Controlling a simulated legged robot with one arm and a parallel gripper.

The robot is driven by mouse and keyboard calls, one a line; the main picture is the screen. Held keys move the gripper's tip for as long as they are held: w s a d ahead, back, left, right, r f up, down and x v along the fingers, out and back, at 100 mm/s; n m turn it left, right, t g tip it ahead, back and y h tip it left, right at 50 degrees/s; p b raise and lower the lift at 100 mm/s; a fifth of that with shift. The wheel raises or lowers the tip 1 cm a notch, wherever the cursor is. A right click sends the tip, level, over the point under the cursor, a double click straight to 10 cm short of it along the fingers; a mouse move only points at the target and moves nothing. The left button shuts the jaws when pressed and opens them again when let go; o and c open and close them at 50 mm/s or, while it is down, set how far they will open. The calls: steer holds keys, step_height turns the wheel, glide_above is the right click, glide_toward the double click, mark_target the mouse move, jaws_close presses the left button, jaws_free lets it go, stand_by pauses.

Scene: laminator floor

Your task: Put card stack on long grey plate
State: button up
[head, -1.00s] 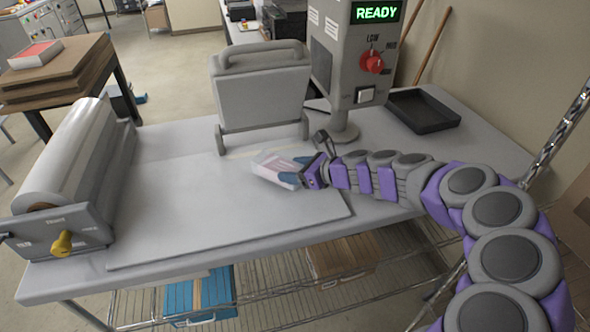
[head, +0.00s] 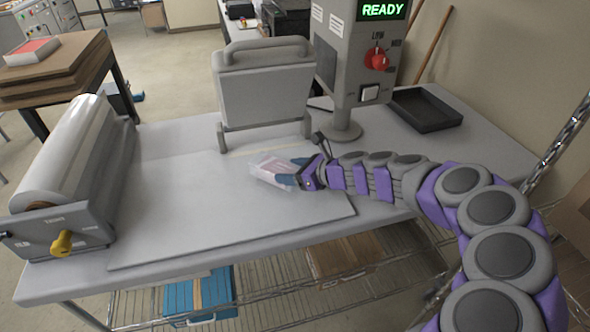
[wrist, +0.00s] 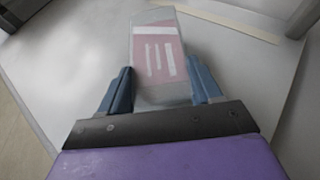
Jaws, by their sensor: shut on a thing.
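The card stack (head: 270,169) is a pale, clear-wrapped block with a pink face and white stripes. My gripper (head: 294,174) is shut on it, one blue finger on each side, as the wrist view shows the card stack (wrist: 156,60) between the fingers (wrist: 163,92). The long grey plate (head: 190,215) lies flat on the table, left of and under the held stack in the picture. The stack is over the plate's right part. I cannot tell whether its underside touches the plate.
A grey roller unit with a yellow knob (head: 62,243) stands at the plate's left. An upright grey panel with a handle (head: 265,85) stands behind the plate. A control post (head: 362,60) reads READY. A black tray (head: 425,110) lies at the back right. The plate's left and middle are clear.

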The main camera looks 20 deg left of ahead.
steer(key=o, duration=1.2)
steer(key=shift+a, duration=0.25)
steer(key=shift+o, duration=1.2)
steer(key=shift+d, duration=0.45)
steer(key=shift+d+r, duration=0.1)
steer(key=shift+d, duration=0.25)
steer(key=shift+r, duration=0.1)
